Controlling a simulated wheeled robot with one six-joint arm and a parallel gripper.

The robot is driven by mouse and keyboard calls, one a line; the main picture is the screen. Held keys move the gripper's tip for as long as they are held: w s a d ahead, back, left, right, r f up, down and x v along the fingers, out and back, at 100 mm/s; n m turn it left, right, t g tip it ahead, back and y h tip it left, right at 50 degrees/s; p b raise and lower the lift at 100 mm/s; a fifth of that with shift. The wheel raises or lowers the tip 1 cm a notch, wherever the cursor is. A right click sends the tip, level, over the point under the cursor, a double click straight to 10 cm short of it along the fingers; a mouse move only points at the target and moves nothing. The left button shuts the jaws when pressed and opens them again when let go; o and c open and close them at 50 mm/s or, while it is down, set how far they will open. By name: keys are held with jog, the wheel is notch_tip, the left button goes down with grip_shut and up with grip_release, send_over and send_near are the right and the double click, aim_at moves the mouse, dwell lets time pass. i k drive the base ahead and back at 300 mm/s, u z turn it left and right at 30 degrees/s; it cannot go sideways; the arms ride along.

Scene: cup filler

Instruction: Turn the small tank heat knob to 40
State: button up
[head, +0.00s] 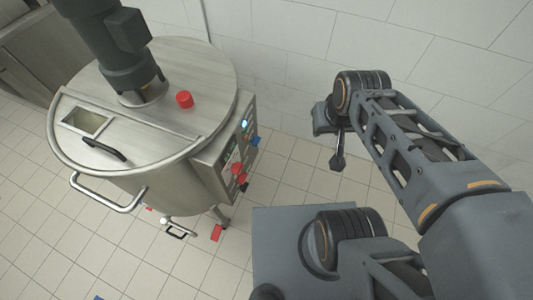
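The steel tank (175,188) stands at the left with a control box (212,172) on its right side. The box's front panel is seen at a steep angle. It carries a small lit display (244,124), a red knob (238,168) and a blue part (254,140). I cannot read any scale or tell which control is the heat knob. The end of my arm, with my gripper (338,161), hangs in the air to the right of the panel, clear of it. The fingers are too small and dark to tell whether they are open or shut.
The tank's lid carries a dark motor (112,45), a red cap (184,99) and a black handle (105,150). A curved steel handle (115,207) juts out in front. A red part (217,232) sits low near a leg. Tiled floor lies free between panel and arm; a wall (300,50) stands behind.

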aim_at(237, 168)
jog(key=z, duration=0.55)
jog(key=k, duration=0.95)
jog(key=u, duration=1.35)
jog(key=i, duration=0.5)
jog(key=z, duration=0.05)
